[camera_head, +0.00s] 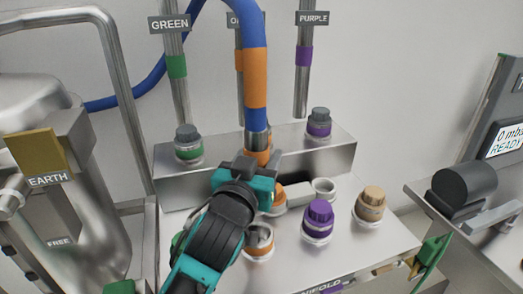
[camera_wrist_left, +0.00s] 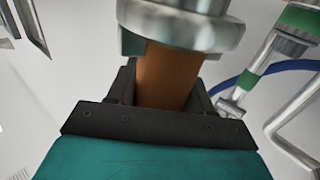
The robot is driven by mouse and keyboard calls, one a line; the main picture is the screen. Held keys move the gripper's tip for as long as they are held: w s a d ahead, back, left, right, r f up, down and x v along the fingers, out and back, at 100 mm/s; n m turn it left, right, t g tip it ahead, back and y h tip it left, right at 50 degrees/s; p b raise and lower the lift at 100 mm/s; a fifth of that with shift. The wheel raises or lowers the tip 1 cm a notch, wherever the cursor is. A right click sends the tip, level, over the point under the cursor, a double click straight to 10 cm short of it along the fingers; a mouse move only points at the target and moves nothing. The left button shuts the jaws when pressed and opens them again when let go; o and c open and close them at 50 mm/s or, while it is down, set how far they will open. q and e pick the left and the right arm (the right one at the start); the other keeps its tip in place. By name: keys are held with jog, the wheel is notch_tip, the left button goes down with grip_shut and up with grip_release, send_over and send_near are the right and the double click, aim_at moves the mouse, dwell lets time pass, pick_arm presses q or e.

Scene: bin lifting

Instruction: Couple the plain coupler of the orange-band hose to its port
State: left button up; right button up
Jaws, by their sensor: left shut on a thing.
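The blue hose with an orange band (camera_head: 255,78) hangs down from the top of the head view. My left gripper (camera_head: 256,165) is shut on an orange section near its lower end. In the left wrist view the orange section (camera_wrist_left: 168,75) sits between the black jaws, with a metal collar (camera_wrist_left: 185,30) beyond it. A port with an orange ring (camera_head: 258,241) lies in front of the gripper, partly behind my arm. Another orange-ringed part (camera_head: 278,198) is partly hidden beside the gripper. Whether the hose end touches anything is hidden. My right gripper is not in view.
Grey-capped green (camera_head: 189,150) and purple (camera_head: 319,127) ports stand on the rear step. Purple-capped (camera_head: 318,219) and tan-capped (camera_head: 370,205) ports stand at the front right. An uncapped pale ring (camera_head: 324,188) lies between. Labelled vertical pipes rise behind; a side bench (camera_head: 480,225) stands right.

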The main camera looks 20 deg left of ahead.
pick_arm(q)
notch_tip(320, 180, down, 4)
jog(key=shift+r, duration=0.25)
jog(key=shift+f+b, duration=0.35)
jog(key=shift+f, duration=0.2)
jog(key=shift+r+p, duration=0.3)
jog(key=shift+r, duration=0.2)
jog(key=shift+f+b, duration=1.05)
jog(key=shift+f, duration=0.55)
jog(key=shift+f, duration=0.1)
